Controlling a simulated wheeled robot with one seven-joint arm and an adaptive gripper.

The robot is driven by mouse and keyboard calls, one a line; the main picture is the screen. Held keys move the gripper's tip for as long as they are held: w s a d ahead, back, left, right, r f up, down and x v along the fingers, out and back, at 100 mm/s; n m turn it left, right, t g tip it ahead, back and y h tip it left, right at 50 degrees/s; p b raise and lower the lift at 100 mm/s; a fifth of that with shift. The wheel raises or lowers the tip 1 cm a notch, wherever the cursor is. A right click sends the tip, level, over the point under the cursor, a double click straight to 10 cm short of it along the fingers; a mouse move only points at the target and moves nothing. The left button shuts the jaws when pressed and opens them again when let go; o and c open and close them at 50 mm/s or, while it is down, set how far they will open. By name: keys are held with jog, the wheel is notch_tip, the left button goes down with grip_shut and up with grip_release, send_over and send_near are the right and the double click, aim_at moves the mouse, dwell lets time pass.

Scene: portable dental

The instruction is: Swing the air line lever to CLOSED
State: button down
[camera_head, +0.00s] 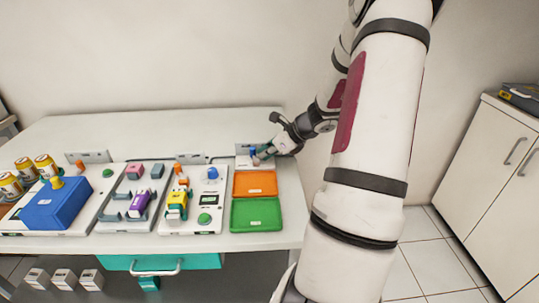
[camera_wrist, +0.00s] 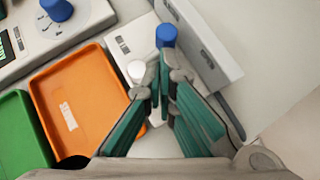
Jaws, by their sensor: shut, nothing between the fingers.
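The air line unit is a small white block (camera_wrist: 122,42) at the back right of the table; in the head view its white base (camera_head: 243,162) shows just left of my gripper (camera_head: 264,154). A blue cylindrical knob (camera_wrist: 166,36), likely the lever's handle, stands beside the grey upright plate. A white round knob (camera_wrist: 136,70) sits to its lower left. In the wrist view my gripper (camera_wrist: 160,78) is shut and empty, its teal fingertips just below the blue knob and right of the white knob. I cannot tell whether they touch. The fingers hide part of the block; no CLOSED mark is readable.
An orange tray (camera_wrist: 42,82) and a green tray (camera_head: 255,228) lie left and in front of the unit. A grey upright plate (camera_wrist: 205,45) stands close on its right. Panels with a blue dial (camera_head: 212,173) and a blue box (camera_head: 58,204) fill the left.

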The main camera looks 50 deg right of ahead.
dwell(0.3)
jog(key=n+p, duration=0.1)
jog(key=n+y+p, duration=0.1)
jog(key=p, duration=0.1)
jog(key=shift+w+d+r+y, duration=0.15)
jog(key=shift+w+r+y, duration=0.05)
jog(key=shift+w+y, duration=0.1)
jog(key=shift+w+d+f+n+g+y+p, duration=0.1)
jog(key=shift+n+g+y+p, duration=0.2)
jog(key=shift+n+y+p, duration=0.25)
jog(key=shift+w+f+n+g+y+p, duration=0.1)
jog(key=shift+n+g+y+p, duration=0.2)
jog(key=shift+n, duration=0.45)
